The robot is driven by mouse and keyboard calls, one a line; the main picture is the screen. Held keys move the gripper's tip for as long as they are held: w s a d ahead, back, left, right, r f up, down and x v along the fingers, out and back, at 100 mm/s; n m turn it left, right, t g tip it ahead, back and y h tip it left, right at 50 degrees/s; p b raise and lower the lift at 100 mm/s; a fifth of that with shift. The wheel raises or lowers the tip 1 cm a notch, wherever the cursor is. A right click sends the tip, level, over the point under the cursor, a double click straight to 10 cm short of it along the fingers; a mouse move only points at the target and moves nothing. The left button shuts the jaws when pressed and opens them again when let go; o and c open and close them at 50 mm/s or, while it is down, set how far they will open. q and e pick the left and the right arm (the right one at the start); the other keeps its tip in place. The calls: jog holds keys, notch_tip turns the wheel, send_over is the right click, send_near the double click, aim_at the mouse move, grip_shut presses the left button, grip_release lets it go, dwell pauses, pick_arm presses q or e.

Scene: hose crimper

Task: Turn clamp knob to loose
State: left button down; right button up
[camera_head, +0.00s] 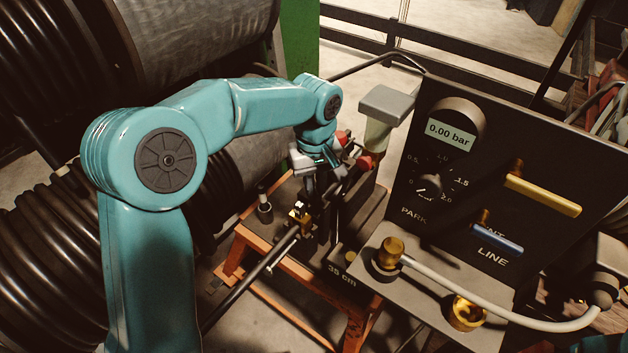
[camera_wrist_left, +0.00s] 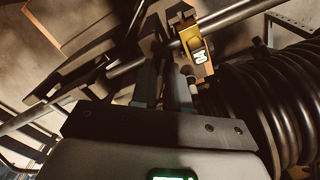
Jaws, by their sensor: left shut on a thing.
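My left gripper (camera_head: 312,195) reaches down over the clamp on the small bench. Its two dark fingers (camera_wrist_left: 165,92) show in the wrist view, shut on a small part at the clamp that appears to be the clamp knob. The knob is mostly hidden by the fingers and shadow, so its setting cannot be read. A yellow brass piece with a white label (camera_wrist_left: 194,45) is just beyond the fingertips, and it also shows in the head view (camera_head: 299,216). A black hose or rod (camera_head: 262,270) runs by it. My right gripper is out of view.
A dark gauge panel (camera_head: 425,150) reading 0.00 bar stands right of the bench, with a yellow lever (camera_head: 542,196) and a blue lever (camera_head: 497,239). A pale hose (camera_head: 500,312) curves below it. Large black hose coils (camera_head: 45,235) crowd the left.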

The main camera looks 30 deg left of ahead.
aim_at(316, 186)
pick_arm(q)
jog(key=n, duration=0.3)
jog(key=shift+w+r+n, duration=0.1)
jog(key=shift+w+n, duration=0.05)
jog(key=shift+n, duration=0.15)
jog(key=shift+w+n, duration=0.1)
jog(key=shift+n, duration=1.7)
jog(key=c, duration=1.1)
grip_release()
notch_tip(316, 186, up, 16)
jog(key=p, duration=0.3)
jog(key=shift+r, duration=0.15)
